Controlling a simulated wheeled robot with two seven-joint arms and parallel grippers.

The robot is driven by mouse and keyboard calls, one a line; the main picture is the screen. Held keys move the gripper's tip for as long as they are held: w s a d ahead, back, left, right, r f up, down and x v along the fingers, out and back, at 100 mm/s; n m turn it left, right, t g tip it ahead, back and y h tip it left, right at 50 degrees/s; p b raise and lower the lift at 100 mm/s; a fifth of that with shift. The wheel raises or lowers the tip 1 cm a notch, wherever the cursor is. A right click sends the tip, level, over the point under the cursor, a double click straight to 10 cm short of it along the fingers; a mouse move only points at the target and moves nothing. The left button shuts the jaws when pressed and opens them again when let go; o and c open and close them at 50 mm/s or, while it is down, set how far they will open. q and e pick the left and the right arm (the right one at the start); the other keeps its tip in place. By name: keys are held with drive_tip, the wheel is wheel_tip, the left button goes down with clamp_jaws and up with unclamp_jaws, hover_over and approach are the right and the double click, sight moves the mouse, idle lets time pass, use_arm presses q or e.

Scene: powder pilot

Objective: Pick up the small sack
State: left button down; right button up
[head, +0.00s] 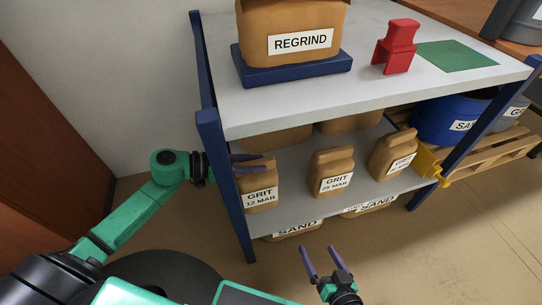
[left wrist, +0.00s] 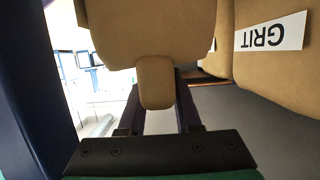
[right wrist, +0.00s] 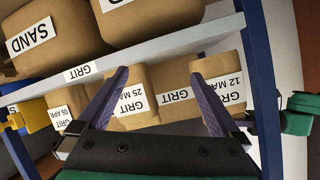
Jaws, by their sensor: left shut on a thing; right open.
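Small tan sacks stand on the middle shelf (head: 300,199). The left one, labelled GRIT 12 MAR (head: 259,195), is at the blue shelf post. My left gripper (head: 252,164) is shut on its top tab; the left wrist view shows the tab (left wrist: 155,85) between the fingers. The GRIT 25 MAR sack (head: 332,172) stands in the middle. A third GRIT sack (head: 393,152) stands to its right, with its date hard to read here. My right gripper (head: 317,249) is open and empty, low in front of the shelf; the right wrist view shows the sacks beyond its fingers.
The left post (head: 224,165) is close beside my left gripper. The top shelf holds a REGRIND sack (head: 300,22) on a blue base, a red part (head: 397,45) and a green mat (head: 457,55). SAND sacks (head: 297,230) lie below.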

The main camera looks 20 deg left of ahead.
drive_tip(key=s+d+r+n+g+h+p, duration=0.1)
drive_tip(key=s+d+r+g+h+p, duration=0.2)
drive_tip(key=d+r+g+h+p, duration=0.5)
use_arm(q)
drive_tip(key=s+a+b, duration=0.1)
drive_tip(key=s+a, duration=0.6)
drive_tip(key=a, duration=0.4)
drive_tip(key=s+a+b, duration=0.2)
drive_tip(key=s+a, duration=0.5)
drive_tip(key=a, duration=0.4)
drive_tip(key=s+a+b, duration=0.2)
drive_tip(key=s+a, duration=0.5)
drive_tip(key=a, duration=0.4)
drive_tip(key=shift+s+r, duration=0.25)
drive_tip(key=shift+r, duration=0.2)
use_arm(e)
drive_tip(key=w+a+f+t+y, duration=0.3)
drive_tip(key=a+f+t+y, duration=0.1)
drive_tip(key=a+t+y, duration=0.3)
drive_tip(key=shift+a+m+y, duration=0.3)
drive_tip(key=shift+a+y, duration=0.1)
